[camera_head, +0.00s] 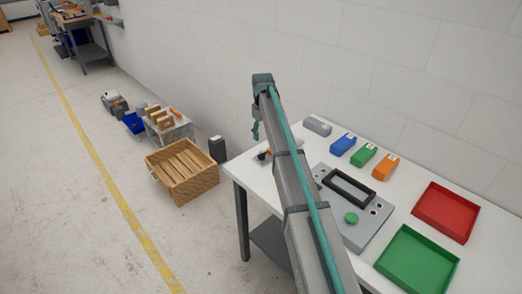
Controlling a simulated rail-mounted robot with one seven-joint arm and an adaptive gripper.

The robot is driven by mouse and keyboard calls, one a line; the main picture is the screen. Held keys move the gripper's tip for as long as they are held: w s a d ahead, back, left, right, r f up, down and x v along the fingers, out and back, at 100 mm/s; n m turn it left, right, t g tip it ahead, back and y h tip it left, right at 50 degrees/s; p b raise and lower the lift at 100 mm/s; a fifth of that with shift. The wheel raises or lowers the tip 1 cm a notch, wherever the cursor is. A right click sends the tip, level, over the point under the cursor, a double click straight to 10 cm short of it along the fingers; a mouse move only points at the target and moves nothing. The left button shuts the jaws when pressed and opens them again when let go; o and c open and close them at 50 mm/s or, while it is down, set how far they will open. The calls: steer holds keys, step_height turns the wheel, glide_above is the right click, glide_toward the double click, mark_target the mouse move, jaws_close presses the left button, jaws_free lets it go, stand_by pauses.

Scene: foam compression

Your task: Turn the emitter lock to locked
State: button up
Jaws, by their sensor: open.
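A grey control panel (345,238) lies on the white table, with a black rectangular frame (349,187), a green round button (351,218) and small round controls near its corners. I cannot tell which part is the emitter lock. A small dark knob-like piece (263,155) shows at the table's left edge, left of my arm. My arm crosses the panel's left side and hides part of it. My gripper (256,132) hangs below the arm's far end, partly hidden by the arm, and looks open and empty. It is beyond the panel in the picture, apart from it.
A red tray (445,211) and a green tray (417,262) lie at the right. A wooden crate (182,172) is on the floor left of the table.

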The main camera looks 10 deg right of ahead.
mark_target(262, 155)
step_height(262, 155, down, 10)
steer(key=shift+r+p, duration=0.15)
steer(key=shift+p, duration=1)
steer(key=c, duration=0.9)
